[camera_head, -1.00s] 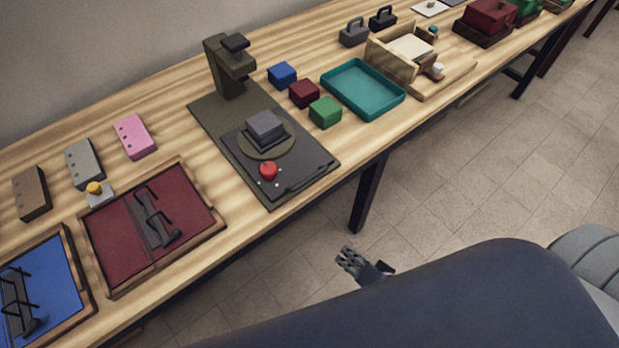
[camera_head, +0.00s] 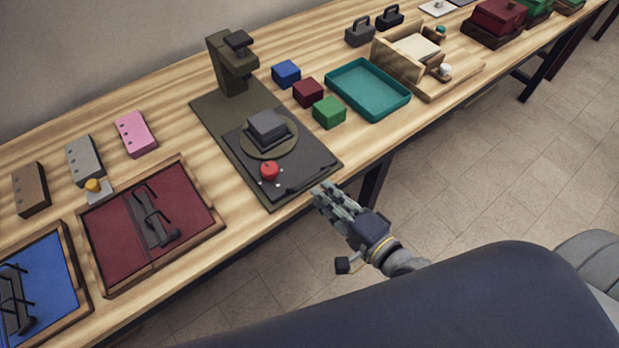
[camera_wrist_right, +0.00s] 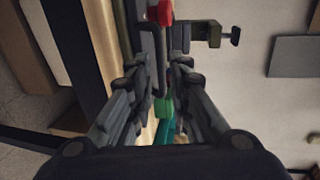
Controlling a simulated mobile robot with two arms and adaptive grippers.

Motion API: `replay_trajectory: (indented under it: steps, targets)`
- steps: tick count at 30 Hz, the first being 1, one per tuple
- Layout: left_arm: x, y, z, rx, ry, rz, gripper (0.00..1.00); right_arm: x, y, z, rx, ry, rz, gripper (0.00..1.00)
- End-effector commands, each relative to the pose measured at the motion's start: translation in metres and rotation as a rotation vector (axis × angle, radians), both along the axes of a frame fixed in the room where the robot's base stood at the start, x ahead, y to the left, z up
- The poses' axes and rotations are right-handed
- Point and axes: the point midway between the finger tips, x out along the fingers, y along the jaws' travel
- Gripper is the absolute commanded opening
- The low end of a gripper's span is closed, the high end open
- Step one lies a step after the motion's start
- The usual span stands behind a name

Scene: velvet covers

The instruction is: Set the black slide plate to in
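The black slide plate (camera_head: 247,168) lies on the dark olive base of a press-like stand (camera_head: 233,70). On the plate are a round disc with a grey block (camera_head: 267,125), a red knob (camera_head: 269,170) and a black bar handle (camera_head: 309,178) along its front right edge. My right gripper (camera_head: 328,196) is just off the table's front edge, close to the handle and apart from it in the head view. In the right wrist view its fingers (camera_wrist_right: 160,75) are spread, with the handle (camera_wrist_right: 150,50) showing between and beyond them. My left gripper is not in view.
Blue (camera_head: 286,73), dark red (camera_head: 308,92) and green (camera_head: 329,112) blocks stand right of the stand, beside a teal tray (camera_head: 368,113). The floor in front of the table is clear.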

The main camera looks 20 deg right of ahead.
Motion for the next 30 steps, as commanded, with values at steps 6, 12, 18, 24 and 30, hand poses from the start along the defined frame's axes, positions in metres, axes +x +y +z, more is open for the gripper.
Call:
replay_trajectory:
  steps: [6,12,18,24,30]
  targets:
    - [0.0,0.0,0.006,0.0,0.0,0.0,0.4,0.033,0.012,-0.005,0.0,-0.002,-0.001,0.18]
    - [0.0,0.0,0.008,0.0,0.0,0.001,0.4,0.052,0.019,-0.011,-0.001,0.0,-0.001,0.18]
    - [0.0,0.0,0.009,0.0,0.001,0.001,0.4,0.059,0.022,-0.013,-0.002,0.0,0.0,0.18]
    - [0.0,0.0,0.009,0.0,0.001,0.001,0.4,0.059,0.022,-0.013,-0.002,0.0,0.0,0.18]
    - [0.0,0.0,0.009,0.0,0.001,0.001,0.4,0.059,0.021,-0.013,-0.002,0.0,0.0,0.0]
